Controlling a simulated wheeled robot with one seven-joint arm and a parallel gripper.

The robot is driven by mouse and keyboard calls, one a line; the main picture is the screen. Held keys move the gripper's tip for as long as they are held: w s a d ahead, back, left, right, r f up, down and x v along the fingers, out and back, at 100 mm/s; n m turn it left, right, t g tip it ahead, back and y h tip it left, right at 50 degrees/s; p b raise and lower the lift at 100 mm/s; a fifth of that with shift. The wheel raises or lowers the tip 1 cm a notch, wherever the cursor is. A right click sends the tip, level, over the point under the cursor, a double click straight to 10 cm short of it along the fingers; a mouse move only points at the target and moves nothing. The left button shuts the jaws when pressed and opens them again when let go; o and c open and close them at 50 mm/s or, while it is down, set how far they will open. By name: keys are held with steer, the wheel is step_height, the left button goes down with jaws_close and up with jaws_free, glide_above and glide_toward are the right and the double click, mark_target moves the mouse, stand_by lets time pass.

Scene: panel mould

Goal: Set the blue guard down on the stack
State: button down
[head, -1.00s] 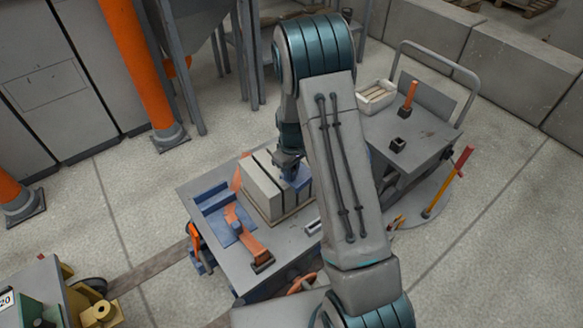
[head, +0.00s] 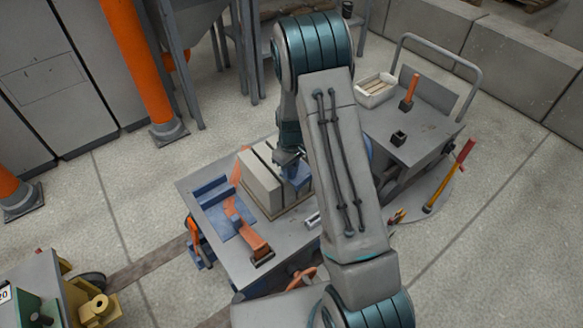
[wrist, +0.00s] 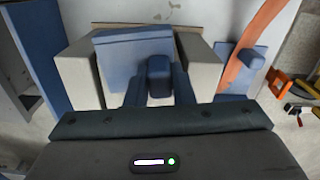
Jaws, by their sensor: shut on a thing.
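The blue guard (wrist: 128,55) is a bent blue plate with a small blue grip block (wrist: 159,75) in the wrist view. My gripper (wrist: 159,88) is shut on this grip block, one finger on each side. In the head view the guard (head: 299,178) is at the right side of the stack, partly hidden by my arm. The stack (head: 259,184) is of pale grey slabs with dark gaps between them. In the wrist view stack slabs (wrist: 205,65) show on both sides of the guard. I cannot tell whether guard and stack touch.
The stack stands on a grey table (head: 230,270). A grey cart (head: 430,130) carrying a white tray (head: 376,90) and an orange-handled tool (head: 409,92) stands to the right.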

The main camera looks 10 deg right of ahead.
steer(key=shift+f, duration=0.3)
steer(key=c, duration=1.2)
jaws_free()
steer(key=shift+o, duration=0.2)
step_height(320, 180, up, 14)
steer(key=p, duration=0.2)
